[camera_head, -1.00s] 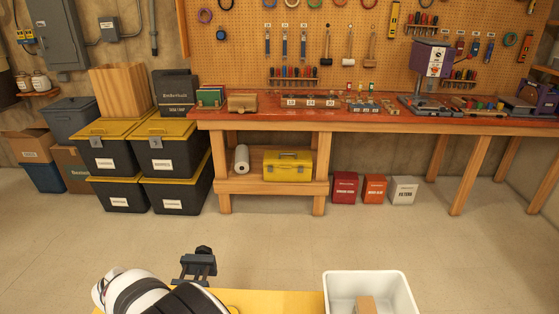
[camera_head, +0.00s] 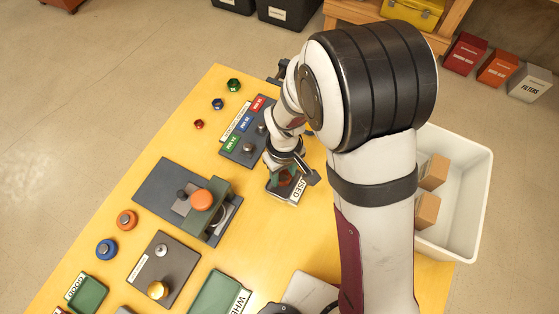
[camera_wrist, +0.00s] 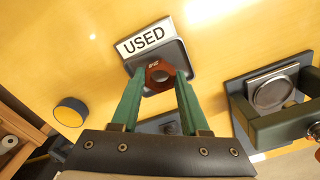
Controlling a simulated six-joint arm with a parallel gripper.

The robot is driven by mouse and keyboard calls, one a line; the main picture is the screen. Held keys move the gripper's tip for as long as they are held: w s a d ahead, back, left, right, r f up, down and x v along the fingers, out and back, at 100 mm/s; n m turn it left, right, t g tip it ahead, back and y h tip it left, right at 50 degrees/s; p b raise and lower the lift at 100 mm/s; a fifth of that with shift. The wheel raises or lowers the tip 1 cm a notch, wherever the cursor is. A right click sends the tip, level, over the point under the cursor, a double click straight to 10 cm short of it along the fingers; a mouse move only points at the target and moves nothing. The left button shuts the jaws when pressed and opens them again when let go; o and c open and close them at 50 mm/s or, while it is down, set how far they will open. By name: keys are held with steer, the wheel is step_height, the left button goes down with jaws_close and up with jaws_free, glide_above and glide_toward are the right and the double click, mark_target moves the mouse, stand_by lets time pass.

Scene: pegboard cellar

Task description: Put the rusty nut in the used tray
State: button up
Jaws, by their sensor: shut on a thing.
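A dark plate with an orange knob (camera_head: 201,200) and green frame stands left of the tray. A board with coloured labels (camera_head: 246,132) is just beyond. Small nuts, including a green one (camera_head: 233,85), lie farther back. A white bin (camera_head: 478,205) holding boxes stands right.

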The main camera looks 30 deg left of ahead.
steer(key=shift+f, duration=0.7)
steer(key=o, duration=1.1)
steer(key=shift+o, duration=0.2)
steer(key=shift+r, duration=0.1)
steer(key=shift+r, duration=2.9)
steer(key=d+r+m, duration=0.5)
steer(key=d+r, duration=0.2)
steer(key=s+d+r+m+y, duration=0.1)
steer(key=s+d+r+m, duration=0.6)
steer(key=s+d+m, duration=0.4)
steer(key=shift+s+d+r+m+y, duration=0.4)
steer(key=shift+d+m, duration=0.4)
steer(key=shift+d, duration=0.2)
